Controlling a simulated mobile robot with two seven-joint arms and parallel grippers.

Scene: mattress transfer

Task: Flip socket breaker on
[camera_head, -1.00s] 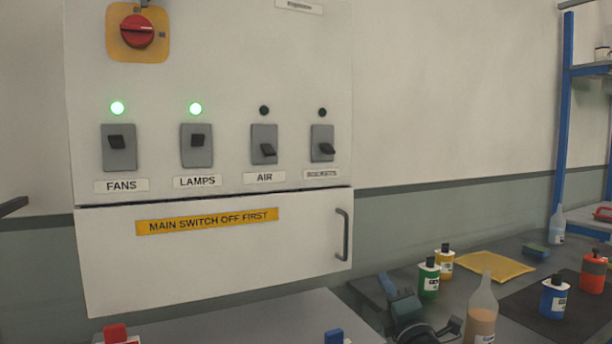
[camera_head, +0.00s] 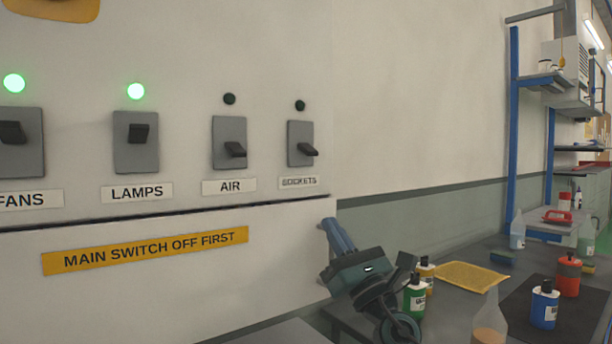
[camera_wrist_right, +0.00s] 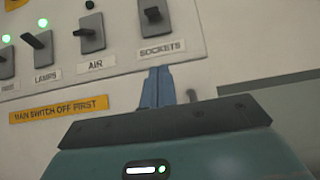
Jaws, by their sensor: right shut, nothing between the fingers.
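The sockets breaker (camera_head: 301,144) is the rightmost switch on the white panel, with its lever down and a dark lamp (camera_head: 300,105) above it. It also shows at the top of the right wrist view (camera_wrist_right: 157,17), above the SOCKETS label (camera_wrist_right: 161,45). My right gripper (camera_head: 328,224) is below and to the right of that breaker, in front of the lower panel door. Its blue fingers (camera_wrist_right: 158,87) are together with nothing between them, and they point up just under the SOCKETS label in the wrist view. They appear apart from the lever. My left gripper is out of view.
The air breaker (camera_head: 230,142) is also down with a dark lamp. The lamps breaker (camera_head: 136,141) and fans breaker (camera_head: 20,141) have lit green lamps. A blue-framed shelf (camera_head: 512,130) is behind.

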